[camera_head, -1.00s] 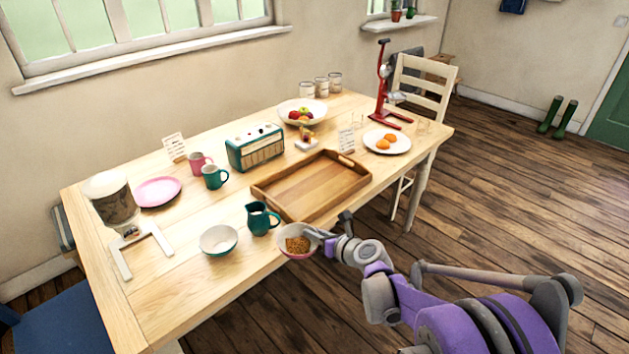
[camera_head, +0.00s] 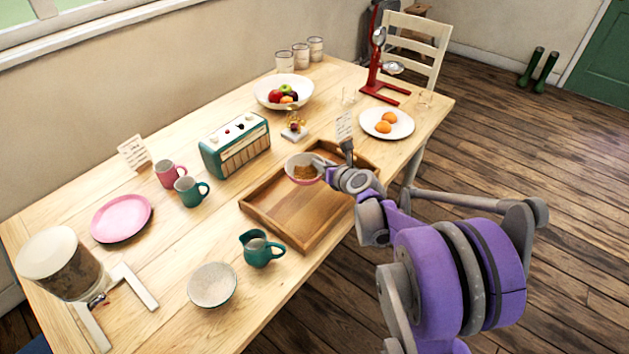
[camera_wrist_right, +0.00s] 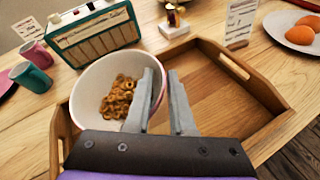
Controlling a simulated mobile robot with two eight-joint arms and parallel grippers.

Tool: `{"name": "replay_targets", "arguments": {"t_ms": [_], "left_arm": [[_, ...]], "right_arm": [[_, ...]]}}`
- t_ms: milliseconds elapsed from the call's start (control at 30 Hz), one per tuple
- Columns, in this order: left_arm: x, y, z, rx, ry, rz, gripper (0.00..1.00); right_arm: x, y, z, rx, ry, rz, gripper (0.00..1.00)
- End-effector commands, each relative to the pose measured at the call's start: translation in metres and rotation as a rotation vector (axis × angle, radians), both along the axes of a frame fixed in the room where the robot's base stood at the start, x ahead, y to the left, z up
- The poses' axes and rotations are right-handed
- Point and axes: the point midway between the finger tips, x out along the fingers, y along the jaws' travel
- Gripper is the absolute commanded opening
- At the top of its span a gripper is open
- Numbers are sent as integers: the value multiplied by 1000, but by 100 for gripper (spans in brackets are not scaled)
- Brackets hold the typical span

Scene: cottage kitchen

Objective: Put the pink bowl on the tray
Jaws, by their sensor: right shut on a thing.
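The pink bowl (camera_head: 302,168) is pink outside and white inside, with brown ring-shaped cereal in it. It is over the far part of the wooden tray (camera_head: 290,238); I cannot tell whether it touches the tray floor. My right gripper (camera_head: 324,170) is shut on the bowl's right rim. In the right wrist view the bowl (camera_wrist_right: 92,82) shows at the left of the fingers (camera_wrist_right: 162,100), with its rim between them and the tray (camera_wrist_right: 215,92) beneath. My left gripper is out of view.
A teal jug (camera_head: 262,250) and a white-lined bowl (camera_head: 212,285) stand near the tray's left side. A teal radio (camera_head: 236,145) is behind it. The tray's near half is clear.

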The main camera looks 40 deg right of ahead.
Motion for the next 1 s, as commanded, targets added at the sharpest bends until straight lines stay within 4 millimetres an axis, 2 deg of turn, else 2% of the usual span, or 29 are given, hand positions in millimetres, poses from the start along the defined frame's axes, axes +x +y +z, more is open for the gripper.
{"name": "replay_targets", "arguments": {"t_ms": [33,100,333,533,933,967,1000], "left_arm": [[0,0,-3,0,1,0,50],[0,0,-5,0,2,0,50],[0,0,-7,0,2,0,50],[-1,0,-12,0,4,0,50],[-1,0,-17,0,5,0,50],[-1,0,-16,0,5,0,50],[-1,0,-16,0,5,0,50]], "right_arm": [[0,0,-12,0,0,0,0],[0,0,-23,0,0,0,0],[0,0,-42,0,0,0,0],[0,0,-69,1,0,0,0],[0,0,-76,1,0,0,0],[0,0,-75,0,0,0,25],[0,0,-75,0,0,1,32]]}}
